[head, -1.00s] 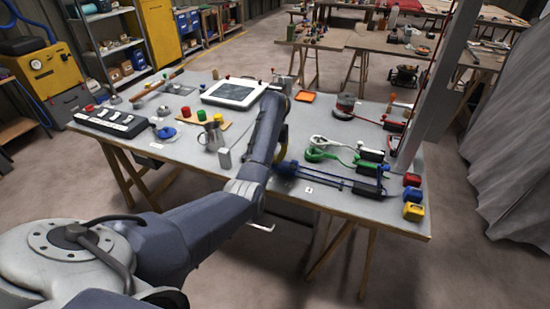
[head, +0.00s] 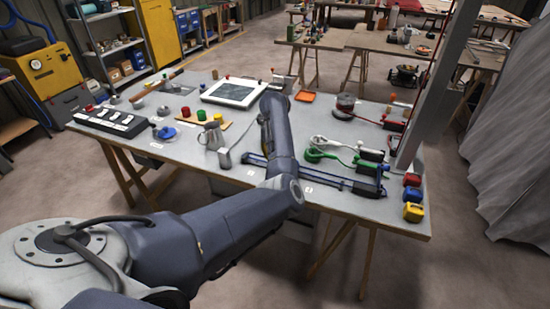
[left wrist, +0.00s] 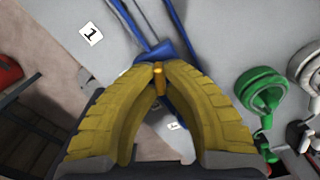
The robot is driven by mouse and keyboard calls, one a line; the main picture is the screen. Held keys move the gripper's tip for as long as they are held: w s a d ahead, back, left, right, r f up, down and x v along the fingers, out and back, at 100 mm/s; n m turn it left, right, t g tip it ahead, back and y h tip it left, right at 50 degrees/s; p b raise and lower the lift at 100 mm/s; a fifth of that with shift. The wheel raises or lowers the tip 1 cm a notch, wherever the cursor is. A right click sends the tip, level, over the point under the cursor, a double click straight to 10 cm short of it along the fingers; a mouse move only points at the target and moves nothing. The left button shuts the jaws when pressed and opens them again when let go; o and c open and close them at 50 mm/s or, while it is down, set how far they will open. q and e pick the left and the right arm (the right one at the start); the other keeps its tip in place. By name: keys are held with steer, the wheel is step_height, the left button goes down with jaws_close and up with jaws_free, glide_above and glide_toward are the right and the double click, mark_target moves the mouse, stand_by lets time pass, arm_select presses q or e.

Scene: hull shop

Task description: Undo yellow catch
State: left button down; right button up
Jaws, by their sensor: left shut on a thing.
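In the left wrist view the yellow fingers of my left gripper (left wrist: 158,70) close together at their tips on a small orange-yellow piece, which looks like the yellow catch (left wrist: 160,84). It stands at the end of a blue block (left wrist: 172,50) with blue bars running away from it. In the head view the blue bars (head: 325,177) lie along the table's front edge. My left arm covers most of the gripper and the catch there. Whether the catch is latched or free cannot be told. My right gripper is out of view.
A green coiled piece (left wrist: 258,90) and a white one (left wrist: 308,72) lie close to the gripper. The head view shows a metal jug (head: 212,138), a white-framed panel (head: 235,92), and red (head: 412,180) and yellow (head: 413,212) blocks at the table's right corner.

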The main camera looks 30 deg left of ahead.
arm_select(q)
steer(key=n, duration=0.4)
steer(key=shift+n, duration=0.6)
steer(key=c, duration=1.5)
jaws_free()
step_height(320, 180, up, 12)
steer(key=shift+r, duration=0.1)
